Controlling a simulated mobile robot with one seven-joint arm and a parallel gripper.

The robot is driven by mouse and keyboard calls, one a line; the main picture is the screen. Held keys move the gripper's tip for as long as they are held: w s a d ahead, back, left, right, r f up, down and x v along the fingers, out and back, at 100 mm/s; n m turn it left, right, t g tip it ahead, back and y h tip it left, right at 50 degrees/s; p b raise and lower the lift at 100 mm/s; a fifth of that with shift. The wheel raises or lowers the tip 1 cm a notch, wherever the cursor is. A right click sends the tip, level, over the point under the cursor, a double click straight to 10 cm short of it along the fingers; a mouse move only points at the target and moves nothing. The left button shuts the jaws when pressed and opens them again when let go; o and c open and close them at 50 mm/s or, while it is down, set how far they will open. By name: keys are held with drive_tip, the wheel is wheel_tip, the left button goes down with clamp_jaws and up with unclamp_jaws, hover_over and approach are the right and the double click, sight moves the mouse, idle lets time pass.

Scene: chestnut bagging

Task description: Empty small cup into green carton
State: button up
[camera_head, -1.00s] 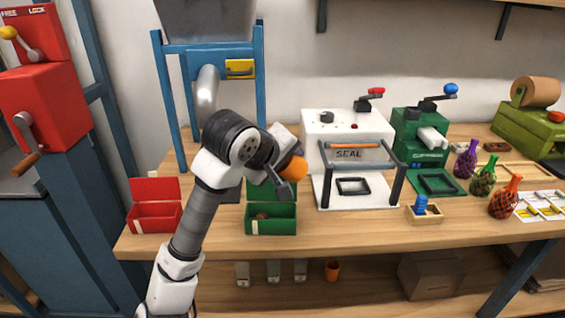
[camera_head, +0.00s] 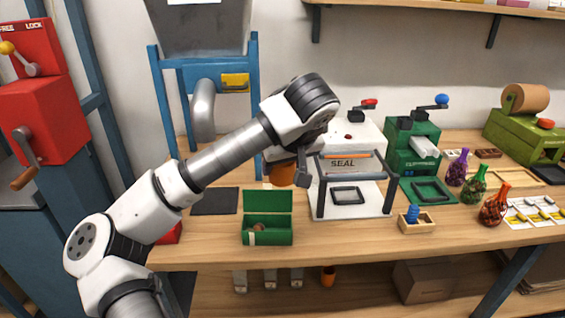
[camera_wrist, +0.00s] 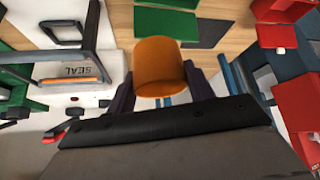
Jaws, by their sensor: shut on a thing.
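The orange small cup (camera_head: 281,174) is held by my gripper (camera_head: 292,172) above the bench, behind and above the right side of the green carton (camera_head: 267,238). The cup looks roughly upright in the head view. In the wrist view the cup (camera_wrist: 160,66) sits between the two dark fingers of my gripper (camera_wrist: 160,85); its inside cannot be made out. The carton stands open at the bench front with its lid raised. Something brown, like chestnuts, lies inside it. Green carton surfaces (camera_wrist: 166,22) show at the top of the wrist view.
The white sealer (camera_head: 345,165) stands close to the right of the cup. A red carton (camera_head: 168,234) is mostly hidden behind my arm at left. A dark mat (camera_head: 214,201) lies left of the green carton. A small wooden tray (camera_head: 417,226) and filled net bags (camera_head: 494,207) stand at right.

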drive_tip(key=s+a+p+v, duration=0.1)
drive_tip(key=p+v, duration=0.1)
drive_tip(key=v, duration=0.7)
drive_tip(key=shift+a+f+p, duration=0.3)
drive_tip(key=shift+a+p, duration=0.1)
drive_tip(key=shift+s, duration=0.15)
